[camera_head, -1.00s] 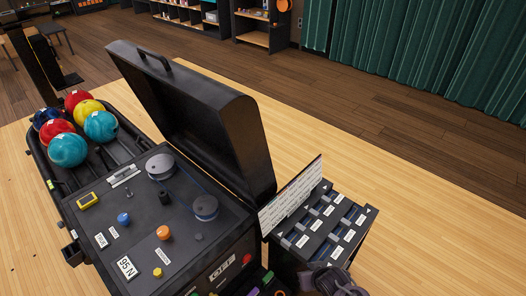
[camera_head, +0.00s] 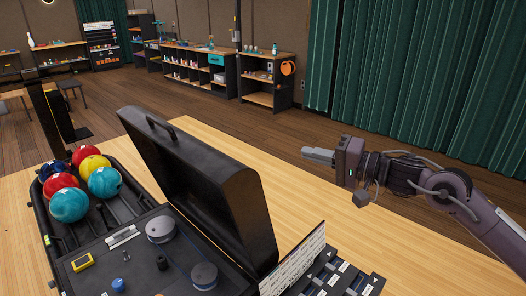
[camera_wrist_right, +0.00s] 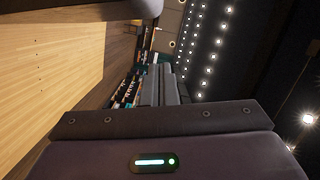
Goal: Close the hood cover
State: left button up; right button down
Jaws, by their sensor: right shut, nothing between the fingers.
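The black hood cover (camera_head: 205,185) stands open, tilted up on the far side of the ball return machine. Its handle (camera_head: 161,126) is at the top edge. Below the open hood, the machine's panel (camera_head: 140,262) lies exposed with two grey pulleys. My right gripper (camera_head: 318,155) is raised above the table, to the right of the hood and apart from it. It is shut and empty, pointing left. Its closed fingers (camera_wrist_right: 160,88) also show in the right wrist view. My left gripper is not in view.
Several coloured balls (camera_head: 70,203) lie in the rack left of the panel. A white instruction card (camera_head: 294,262) and a dark tray of labelled parts (camera_head: 338,278) stand right of the machine. The wooden table (camera_head: 340,230) between hood and right arm is clear.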

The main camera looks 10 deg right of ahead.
jog(key=w+a+p, duration=0.4)
jog(key=a+p, duration=0.1)
jog(key=a, duration=0.5)
jog(key=shift+a+g, duration=0.3)
jog(key=shift+a, duration=0.05)
jog(key=shift+f, duration=0.1)
